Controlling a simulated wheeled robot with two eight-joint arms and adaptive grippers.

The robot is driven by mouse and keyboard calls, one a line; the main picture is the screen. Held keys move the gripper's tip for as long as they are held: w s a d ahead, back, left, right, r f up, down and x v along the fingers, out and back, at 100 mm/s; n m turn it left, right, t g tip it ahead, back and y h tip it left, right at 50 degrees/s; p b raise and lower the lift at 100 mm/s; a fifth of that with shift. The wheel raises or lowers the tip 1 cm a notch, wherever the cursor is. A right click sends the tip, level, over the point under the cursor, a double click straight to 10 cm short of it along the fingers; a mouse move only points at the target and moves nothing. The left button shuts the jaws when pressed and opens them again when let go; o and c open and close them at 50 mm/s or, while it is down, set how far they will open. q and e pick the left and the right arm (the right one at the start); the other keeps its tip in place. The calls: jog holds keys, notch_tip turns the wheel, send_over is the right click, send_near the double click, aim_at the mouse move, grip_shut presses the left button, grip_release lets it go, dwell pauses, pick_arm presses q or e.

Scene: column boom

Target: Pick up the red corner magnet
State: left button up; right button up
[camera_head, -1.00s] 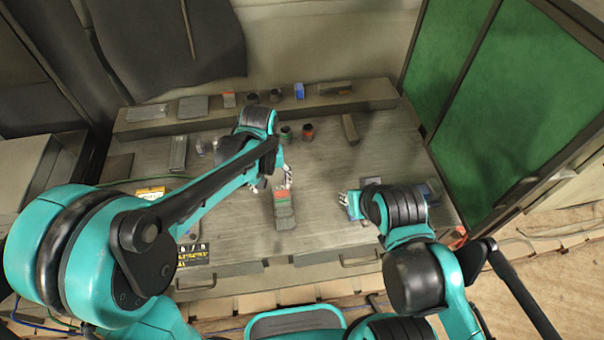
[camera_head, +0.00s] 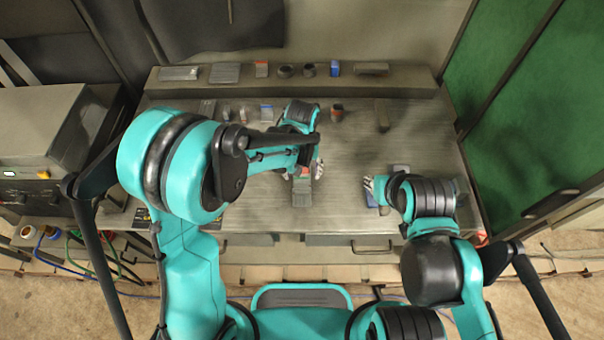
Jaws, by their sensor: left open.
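The red corner magnet (camera_head: 303,171) lies at the far end of a grey metal piece (camera_head: 303,192) on the middle of the workbench (camera_head: 345,150). It is small and partly hidden by my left gripper. My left gripper (camera_head: 303,174) is open, its fingers on either side of the magnet. I cannot tell whether they touch it. My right gripper (camera_head: 369,188) is low over the bench to the right, apart from the magnet. Its jaws are too small and turned away to read.
A blue item (camera_head: 373,201) lies by my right gripper. A dark red-brown cup (camera_head: 337,113) and a grey bar (camera_head: 382,115) stand farther back. A raised rear shelf (camera_head: 420,87) holds several small items. A green screen (camera_head: 540,130) bounds the right side.

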pick_arm(q)
grip_shut()
jog(key=shift+r, duration=0.1)
